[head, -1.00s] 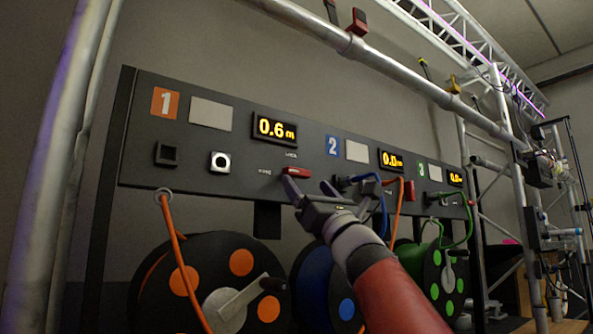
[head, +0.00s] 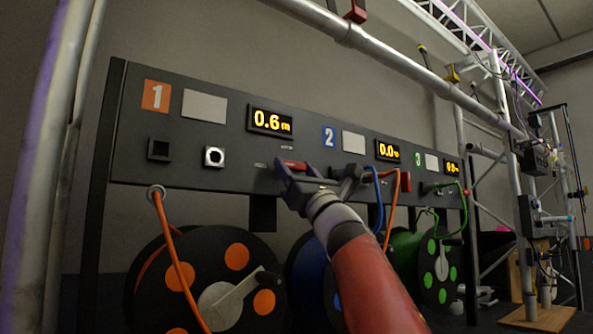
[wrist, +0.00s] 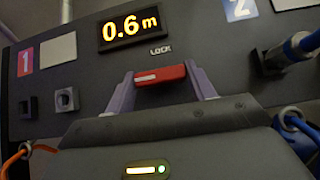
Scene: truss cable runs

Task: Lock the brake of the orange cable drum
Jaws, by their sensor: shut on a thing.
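The orange cable drum (head: 172,262) hangs below the panel under the orange "1" label (head: 156,96), and its orange cable (head: 172,245) runs up to a ring in the panel. Its brake lever (wrist: 160,75) is a red bar under the word LOCK in the wrist view, lying nearly level; in the head view its red end (head: 293,164) shows beside my fingers. My gripper (head: 312,172) is at the panel, with its two purple-grey fingers on either side of the red lever, shut on it. The fingers cover the lever's ends.
The display (head: 270,121) above the lever reads 0.6 m. To the right, a blue plug and cable (head: 378,200), an orange cable and another red lever (head: 405,181) stick out from the panel. A blue drum (head: 305,270) and green drum (head: 425,265) hang below. A metal pole (head: 50,150) stands at left.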

